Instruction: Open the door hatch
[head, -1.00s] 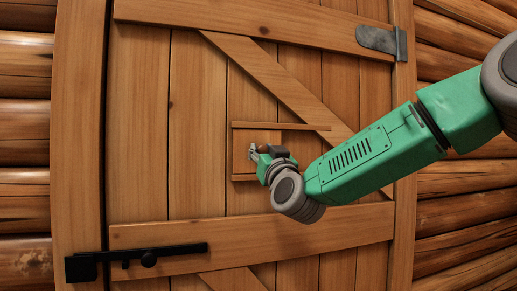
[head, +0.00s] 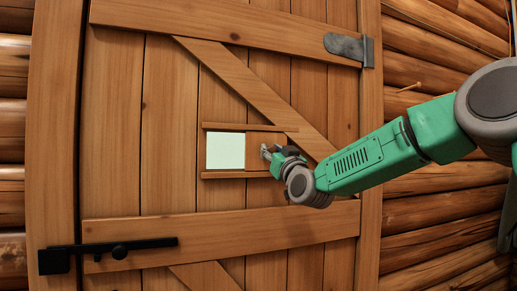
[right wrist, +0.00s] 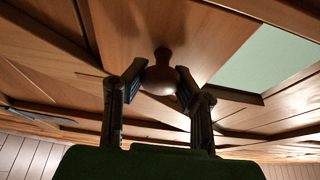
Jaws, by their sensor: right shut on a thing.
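The door hatch is a small wooden sliding panel (head: 258,140) between two horizontal rails in the door. It stands to the right of a pale green-white opening (head: 226,151), which also shows at the upper right of the right wrist view (right wrist: 265,58). My right gripper (head: 266,152) is at the panel. In the right wrist view its two fingers (right wrist: 160,84) are closed around a round wooden knob (right wrist: 160,74) on the panel. The gripper hides the knob in the head view. My left gripper is not in view.
The wooden door (head: 140,120) has a diagonal brace (head: 250,85) above the hatch. A black bolt latch (head: 110,252) is at the lower left and a grey metal hinge (head: 348,47) at the upper right. Log walls (head: 440,215) flank the door.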

